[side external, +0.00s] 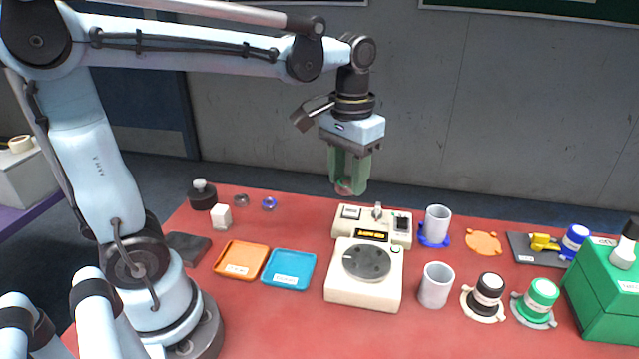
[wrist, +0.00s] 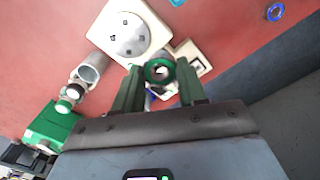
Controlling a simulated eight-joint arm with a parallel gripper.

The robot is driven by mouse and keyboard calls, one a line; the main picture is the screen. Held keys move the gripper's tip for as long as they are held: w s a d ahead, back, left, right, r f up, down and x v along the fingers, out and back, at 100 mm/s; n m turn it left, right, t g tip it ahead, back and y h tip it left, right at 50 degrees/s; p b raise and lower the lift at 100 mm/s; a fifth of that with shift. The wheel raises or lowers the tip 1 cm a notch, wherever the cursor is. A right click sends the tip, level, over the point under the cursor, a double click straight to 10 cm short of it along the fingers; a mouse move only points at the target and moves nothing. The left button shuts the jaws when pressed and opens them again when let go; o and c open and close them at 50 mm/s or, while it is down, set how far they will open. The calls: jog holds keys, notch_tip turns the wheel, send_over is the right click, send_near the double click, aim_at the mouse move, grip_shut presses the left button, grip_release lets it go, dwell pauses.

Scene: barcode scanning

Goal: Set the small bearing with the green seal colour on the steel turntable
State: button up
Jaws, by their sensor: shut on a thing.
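My gripper (side external: 347,185) hangs above the red table, behind and above the turntable. Its green fingers are shut on the green-seal bearing (wrist: 159,71), a ring whose green face shows between the fingertips in the wrist view. In the side view the fingers mostly hide the bearing. The steel turntable (side external: 367,263) is a round grey disc with dark marks on a cream base, and its top is empty. It also shows in the wrist view (wrist: 128,35), up and left of the held bearing, clearly apart from it.
A cream scanner unit (side external: 350,225) stands behind the turntable. Grey cups (side external: 437,285) and capped bottles (side external: 486,297) stand to its right, near a green box (side external: 605,295). Orange (side external: 241,259) and blue (side external: 288,269) trays lie left. A blue-seal bearing (side external: 269,203) lies further back.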

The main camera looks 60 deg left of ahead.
jog(key=shift+s+d+r+m, duration=0.1)
jog(key=shift+d+r+m, duration=0.2)
jog(key=shift+m, duration=0.7)
jog(key=shift+d, duration=0.2)
jog(key=s+d+f+m, duration=0.15)
jog(key=d+m, duration=0.25)
jog(key=d, duration=0.6)
jog(key=d+f+m, duration=0.3)
jog(key=d+m, duration=0.1)
jog(key=d, duration=0.7)
jog(key=s+d+f+m, duration=0.1)
jog(key=d+f+m, duration=0.25)
jog(key=d, duration=0.65)
send_over(475, 346)
notch_tip(475, 346, down, 6)
jog(key=shift+r, duration=0.15)
jog(key=shift+f, duration=2.05)
